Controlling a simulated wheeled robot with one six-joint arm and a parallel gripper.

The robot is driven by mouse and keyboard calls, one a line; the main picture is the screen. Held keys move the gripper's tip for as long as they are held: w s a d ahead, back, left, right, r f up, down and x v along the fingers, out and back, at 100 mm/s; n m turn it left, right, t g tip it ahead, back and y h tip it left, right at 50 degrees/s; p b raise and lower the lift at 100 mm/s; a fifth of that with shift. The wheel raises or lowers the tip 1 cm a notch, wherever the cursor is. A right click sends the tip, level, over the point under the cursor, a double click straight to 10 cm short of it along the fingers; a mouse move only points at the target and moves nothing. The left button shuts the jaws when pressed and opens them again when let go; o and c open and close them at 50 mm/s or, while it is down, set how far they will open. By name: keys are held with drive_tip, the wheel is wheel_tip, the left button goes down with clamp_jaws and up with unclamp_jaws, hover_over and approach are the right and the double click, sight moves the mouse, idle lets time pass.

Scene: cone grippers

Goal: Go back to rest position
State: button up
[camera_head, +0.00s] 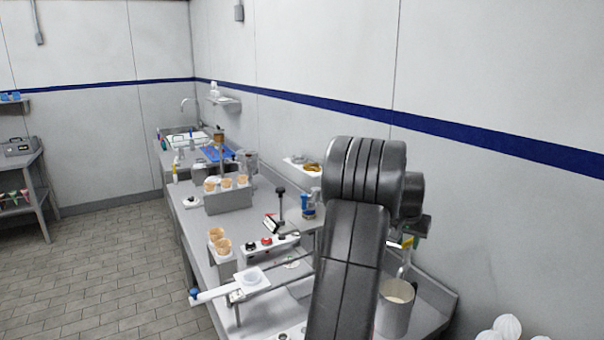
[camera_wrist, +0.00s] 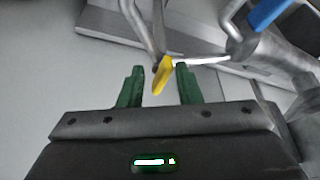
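My gripper (camera_wrist: 159,82) shows in the wrist view with its two green fingers apart. A yellow tip (camera_wrist: 163,76) of a thin utensil lies in the gap between them, nearer the right finger, with space to the left finger. It does not look clamped. In the head view my dark arm stands in the foreground right and hides most of the gripper. The yellow tip (camera_head: 407,241) shows there just right of the arm, above a metal pot (camera_head: 396,309) with pale contents.
A long grey counter runs along the right wall. It bears a holder with several cones (camera_head: 228,195), a nearer cone stand (camera_head: 220,262) and a white-and-blue tool (camera_head: 230,288). A shelf unit (camera_head: 25,180) stands at far left. The tiled floor (camera_head: 110,270) is clear.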

drive_tip(key=shift+s+d+n+y+p, duration=0.15)
drive_tip(key=shift+n+y+p, duration=0.25)
drive_tip(key=shift+n, duration=0.7)
